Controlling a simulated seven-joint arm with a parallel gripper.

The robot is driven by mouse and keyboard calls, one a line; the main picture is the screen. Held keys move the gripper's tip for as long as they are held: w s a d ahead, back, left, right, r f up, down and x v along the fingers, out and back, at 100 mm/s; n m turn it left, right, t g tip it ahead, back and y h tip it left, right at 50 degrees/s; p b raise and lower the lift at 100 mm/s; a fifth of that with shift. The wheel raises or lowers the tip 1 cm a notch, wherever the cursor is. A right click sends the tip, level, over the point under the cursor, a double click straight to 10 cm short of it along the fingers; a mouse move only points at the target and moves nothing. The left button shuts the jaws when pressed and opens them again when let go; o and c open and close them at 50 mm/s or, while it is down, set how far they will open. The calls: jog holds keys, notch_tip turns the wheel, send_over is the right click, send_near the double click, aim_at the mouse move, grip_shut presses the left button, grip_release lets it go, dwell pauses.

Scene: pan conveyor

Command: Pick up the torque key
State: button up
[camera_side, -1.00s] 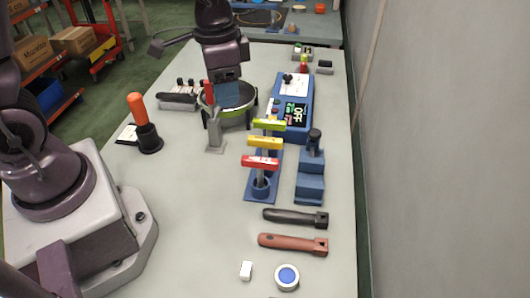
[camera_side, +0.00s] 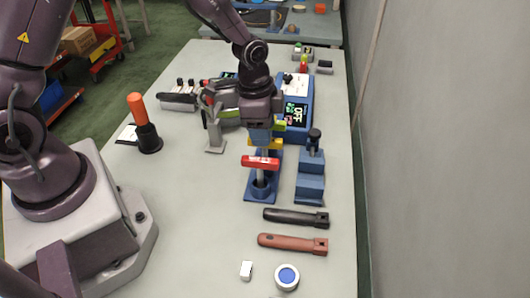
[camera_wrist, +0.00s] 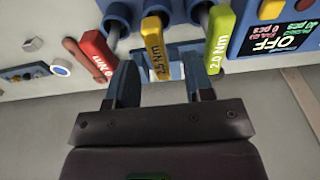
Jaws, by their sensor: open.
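Three torque keys with T-shaped handles stand in a blue rack (camera_side: 262,188): a red one (camera_side: 260,161), a yellow one (camera_side: 266,144) and a green one, mostly hidden behind my gripper in the side view. In the wrist view, the red key (camera_wrist: 95,52) is at left, the yellow key (camera_wrist: 155,45), marked 2.5 Nm, is in the middle and the green key (camera_wrist: 218,42), marked 2.0 Nm, is at right. My gripper (camera_wrist: 160,68) is open, its fingers pointing towards the yellow handle, one to each side in the picture. Contact cannot be told.
A blue controller reading OFF (camera_side: 297,114) and a blue stepped block (camera_side: 310,178) stand close to the rack. A black handle (camera_side: 296,217) and a brown handle (camera_side: 293,243) lie in front. An orange-handled tool (camera_side: 142,118) stands left.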

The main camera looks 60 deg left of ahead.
jog(key=f, duration=0.5)
jog(key=shift+w+d, duration=0.2)
jog(key=shift+d, duration=0.15)
grip_shut()
jog(key=shift+r, duration=0.1)
jog(key=shift+r, duration=0.5)
notch_tip(320, 180, up, 2)
jog(key=shift+s+r, duration=0.1)
jog(key=shift+r, duration=0.15)
jog(key=s+a+r, duration=0.1)
jog(key=s+r, duration=0.8)
jog(key=s, duration=0.4)
jog(key=shift+s+a+r, duration=0.2)
jog(key=shift+s+a, duration=0.1)
jog(key=shift+s, duration=0.1)
